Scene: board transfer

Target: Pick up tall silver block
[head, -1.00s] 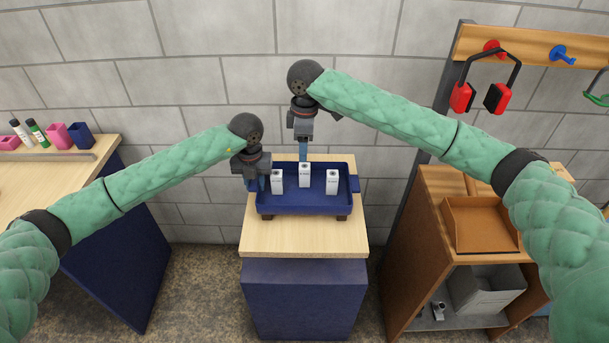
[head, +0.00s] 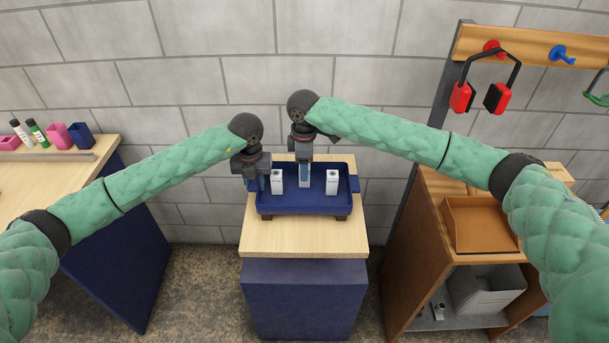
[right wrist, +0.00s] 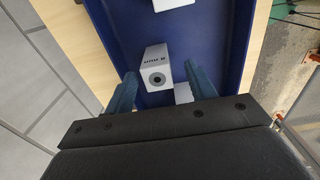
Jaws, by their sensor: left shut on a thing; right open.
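Three similar upright silver-white blocks stand in the blue tray (head: 263,209): a left block (head: 277,182), a middle block (head: 304,182) and a right block (head: 332,182). My right gripper (head: 305,170) is open, pointing down over the middle block and hiding its upper part.
The tray rests on a wooden-topped blue cabinet (head: 300,243) against a block wall. The left block stands close to my left gripper. A wooden shelf unit with an orange-brown tray (head: 480,225) is at the right. A workbench (head: 60,180) is at the left.

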